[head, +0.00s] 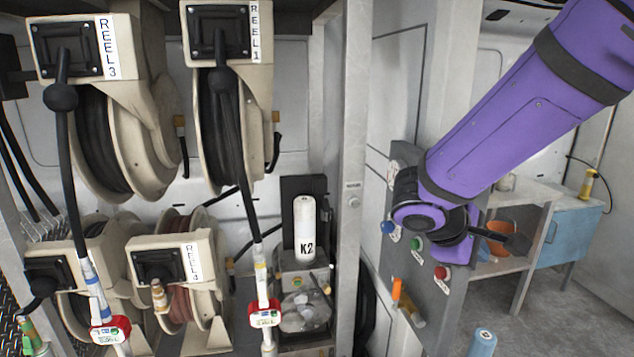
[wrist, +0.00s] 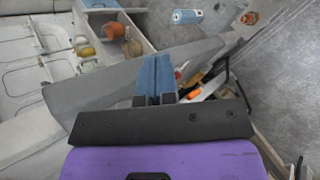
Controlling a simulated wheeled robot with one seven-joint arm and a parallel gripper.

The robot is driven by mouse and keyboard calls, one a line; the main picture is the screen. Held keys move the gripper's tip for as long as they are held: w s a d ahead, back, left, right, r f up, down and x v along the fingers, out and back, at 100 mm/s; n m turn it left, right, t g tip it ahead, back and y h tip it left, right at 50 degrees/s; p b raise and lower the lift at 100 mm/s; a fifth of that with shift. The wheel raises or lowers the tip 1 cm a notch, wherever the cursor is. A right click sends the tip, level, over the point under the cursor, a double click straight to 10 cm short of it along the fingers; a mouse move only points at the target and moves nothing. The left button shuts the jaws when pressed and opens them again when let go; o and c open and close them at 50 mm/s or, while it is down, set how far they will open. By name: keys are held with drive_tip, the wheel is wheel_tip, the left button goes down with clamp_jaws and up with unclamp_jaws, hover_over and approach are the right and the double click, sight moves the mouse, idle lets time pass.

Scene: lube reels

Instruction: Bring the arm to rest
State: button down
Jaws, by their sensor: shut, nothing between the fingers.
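My purple arm comes in from the upper right in the head view and slants down to the left. Its dark end, with my gripper (head: 512,241), is in front of the grey panel with coloured buttons. In the wrist view my gripper (wrist: 155,78) shows two blue fingers close together, shut with nothing between them. No object is held. In the head view the arm's end hides part of the panel and of the shelf behind it.
A grey button panel (head: 403,262) stands close by the gripper. Reels (head: 112,140) hang at the left. A shelf with an orange bucket (head: 499,238) and a blue cabinet (head: 572,236) stand at the right. A blue canister (head: 482,343) is at the bottom. Floor shows at right.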

drive_tip(key=s+d+r+m+t+y, duration=0.1)
drive_tip(key=s+r+m+y, duration=0.3)
drive_tip(key=s, duration=0.4)
drive_tip(key=s+d+r+m+t+y, duration=0.1)
drive_tip(key=s+d+r+m+y, duration=0.1)
drive_tip(key=s+r+m+y, duration=0.3)
drive_tip(key=s+r, duration=0.1)
drive_tip(key=s, duration=0.3)
drive_tip(key=shift+d+r+t, duration=0.15)
drive_tip(key=shift+r+t, duration=0.15)
drive_tip(key=shift+w, duration=0.1)
